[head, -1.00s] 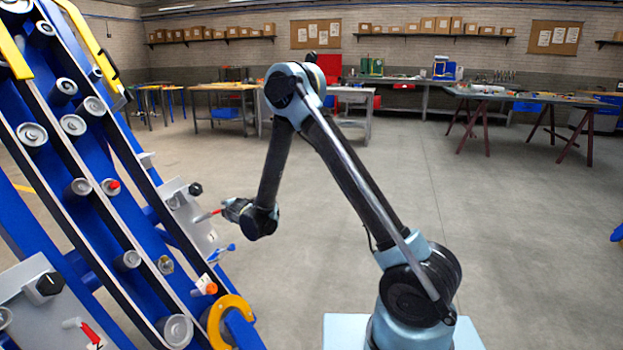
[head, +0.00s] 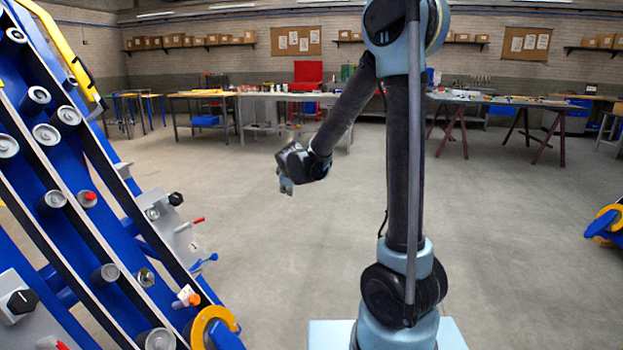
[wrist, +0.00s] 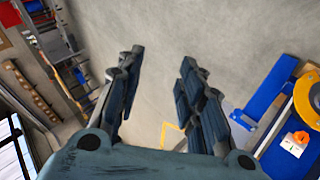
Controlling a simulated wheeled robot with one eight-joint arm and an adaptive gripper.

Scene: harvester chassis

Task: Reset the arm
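My gripper (head: 286,186) hangs in free air in the middle of the head view, to the right of the harvester chassis and apart from it. In the wrist view my gripper (wrist: 160,75) has its two fingers spread wide, with only bare floor between them. It holds nothing. My arm stands nearly upright at the elbow, with the forearm sloping down to the left.
The blue harvester chassis (head: 128,250) with rollers fills the left side. A red-tipped lever (head: 197,220) and a yellow-orange ring (head: 213,322) sit on its near edge. Workbenches (head: 265,97) line the back. Another blue-yellow machine (head: 606,222) shows at right. The floor between is clear.

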